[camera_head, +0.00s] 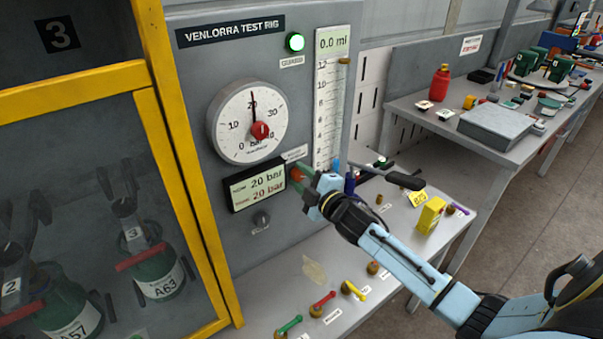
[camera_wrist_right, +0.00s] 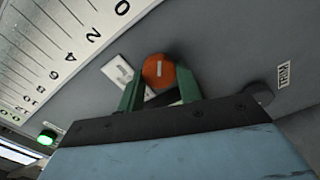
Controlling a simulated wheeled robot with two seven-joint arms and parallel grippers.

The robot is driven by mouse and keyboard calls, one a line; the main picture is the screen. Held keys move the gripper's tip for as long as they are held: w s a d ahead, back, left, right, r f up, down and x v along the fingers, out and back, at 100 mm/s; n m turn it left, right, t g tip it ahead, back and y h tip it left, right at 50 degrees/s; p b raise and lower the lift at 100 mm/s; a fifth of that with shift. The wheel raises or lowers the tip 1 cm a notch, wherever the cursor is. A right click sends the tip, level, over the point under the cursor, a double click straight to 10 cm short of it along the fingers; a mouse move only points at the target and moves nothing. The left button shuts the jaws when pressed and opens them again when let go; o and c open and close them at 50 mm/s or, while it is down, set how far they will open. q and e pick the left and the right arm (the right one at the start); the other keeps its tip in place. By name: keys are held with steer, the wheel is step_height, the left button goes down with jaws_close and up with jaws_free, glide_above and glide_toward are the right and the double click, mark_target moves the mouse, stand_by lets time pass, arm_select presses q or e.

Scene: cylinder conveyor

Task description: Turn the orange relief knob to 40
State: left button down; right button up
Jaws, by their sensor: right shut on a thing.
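The orange relief knob (camera_head: 297,173) sits on the grey rig panel, just right of the display (camera_head: 257,186), which reads 20 bar on both lines. My right gripper (camera_head: 306,180) is at the knob and partly covers it. In the right wrist view the orange knob (camera_wrist_right: 158,71) shows a pale mark on its face, between the two green fingers (camera_wrist_right: 158,90), which are shut on it. The round gauge (camera_head: 248,120) has its dark needle near 20. My left gripper is not in view.
A second dark knob (camera_head: 261,220) is below the display, and a lit green lamp (camera_head: 295,42) is above. The bench (camera_head: 300,285) holds several coloured-handled valves and a yellow box (camera_head: 430,215). A yellow-framed cabinet (camera_head: 190,190) with green cylinders stands left.

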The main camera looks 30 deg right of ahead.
steer(key=m+p, duration=0.1)
steer(key=m, duration=0.1)
steer(key=m+p, duration=0.1)
steer(key=m, duration=0.2)
steer(key=shift+d+r+m+p, duration=0.1)
steer(key=shift+r+m+p, duration=0.1)
steer(key=shift+m+p, duration=0.15)
steer(key=m+p, duration=0.2)
steer(key=m, duration=0.3)
steer(key=shift+f, duration=0.1)
steer(key=shift+m, duration=0.25)
steer(key=o, duration=0.7)
steer(key=s+d, duration=0.1)
steer(key=s, duration=1.2)
steer(key=shift+s, duration=0.15)
